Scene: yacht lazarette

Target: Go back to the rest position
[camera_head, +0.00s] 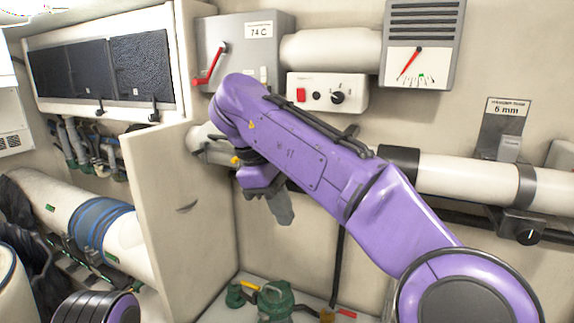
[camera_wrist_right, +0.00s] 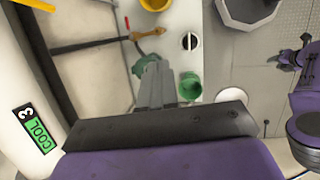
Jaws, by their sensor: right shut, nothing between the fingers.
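My right arm, purple, reaches across the middle of the head view. Its gripper (camera_head: 280,208) points down in front of the pale wall and is shut and empty. In the right wrist view the grey fingers (camera_wrist_right: 157,88) are together, with nothing between them. Below them are green fittings, one a green cup shape (camera_wrist_right: 189,86).
Behind the arm are a grey box with a red lever (camera_head: 209,66), a small switch box (camera_head: 327,92), a gauge panel (camera_head: 421,45) and a pale pipe (camera_head: 455,176). A pale partition (camera_head: 180,200) stands left of the gripper. A green pump (camera_head: 275,299) sits low beneath it.

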